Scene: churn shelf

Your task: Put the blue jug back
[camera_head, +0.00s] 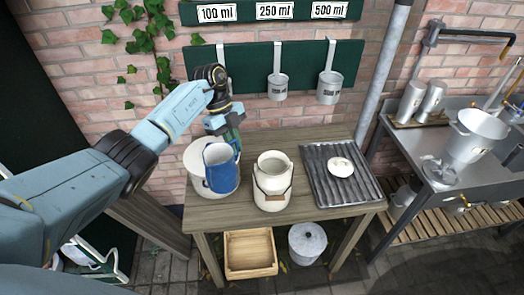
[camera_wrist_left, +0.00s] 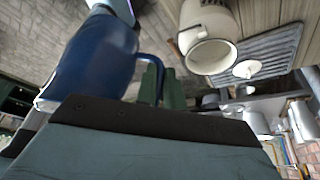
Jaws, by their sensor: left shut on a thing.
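The blue jug (camera_head: 221,170) is in front of a large white pot (camera_head: 194,161) at the left end of the wooden table (camera_head: 232,214). It covers much of the pot, and I cannot tell whether it hangs above the table or touches anything. My left gripper (camera_head: 232,138) is shut on the jug's handle, above and behind the jug. In the left wrist view the jug (camera_wrist_left: 95,58) fills the upper left, with the green fingers (camera_wrist_left: 160,86) at its handle. My right gripper is not in view.
A cream milk churn (camera_head: 273,184) stands right of the jug, then a ridged dark drainer (camera_head: 333,172) with a white lid (camera_head: 341,167). Measuring cups (camera_head: 278,87) hang from a green rail (camera_head: 300,62). A wooden crate (camera_head: 250,254) and a grey lidded can (camera_head: 307,243) are below.

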